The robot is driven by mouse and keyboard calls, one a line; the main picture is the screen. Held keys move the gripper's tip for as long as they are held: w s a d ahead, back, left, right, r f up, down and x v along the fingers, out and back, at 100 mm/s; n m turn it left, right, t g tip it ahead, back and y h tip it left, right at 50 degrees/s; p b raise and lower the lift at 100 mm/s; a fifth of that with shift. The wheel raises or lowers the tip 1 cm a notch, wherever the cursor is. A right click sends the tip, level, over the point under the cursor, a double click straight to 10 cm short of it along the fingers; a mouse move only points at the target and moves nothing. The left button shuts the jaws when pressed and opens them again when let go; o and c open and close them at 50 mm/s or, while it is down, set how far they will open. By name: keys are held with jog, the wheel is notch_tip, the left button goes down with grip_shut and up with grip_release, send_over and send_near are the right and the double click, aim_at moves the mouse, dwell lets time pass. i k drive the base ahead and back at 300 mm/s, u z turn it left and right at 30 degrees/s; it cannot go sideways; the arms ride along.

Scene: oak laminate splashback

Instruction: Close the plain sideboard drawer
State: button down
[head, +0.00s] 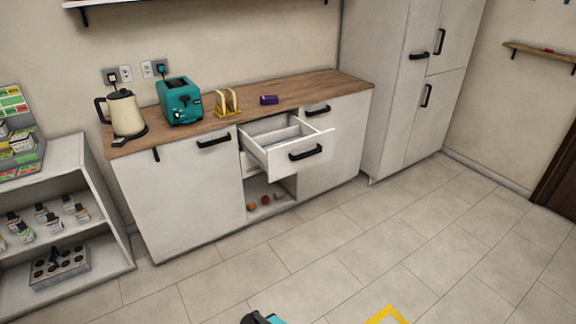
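The white sideboard (180,200) has a wooden top and stands against the back wall. Its plain white drawer (290,160) sits in the middle section, just under the top, and is pulled well out. The drawer front carries a black bar handle (305,152). Its inside shows a divider, and I see no items in it. My gripper is not clearly in view; only a small dark and teal piece, which may be part of my arm, shows at the bottom edge, far from the drawer.
On the top stand a cream kettle (125,113), a teal toaster (180,101), a toast rack (228,103) and a purple item (268,100). An open niche (262,192) below the drawer holds small round things. A shelf unit (75,160) stands left, tall cupboards (385,90) right.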

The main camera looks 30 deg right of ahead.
aim_at(316, 146)
jog(key=u, duration=0.1)
jog(key=i, duration=1)
jog(key=u, duration=0.15)
jog(key=k, duration=0.9)
jog(key=z, duration=0.15)
jog(key=i, duration=0.35)
jog(key=z, duration=0.05)
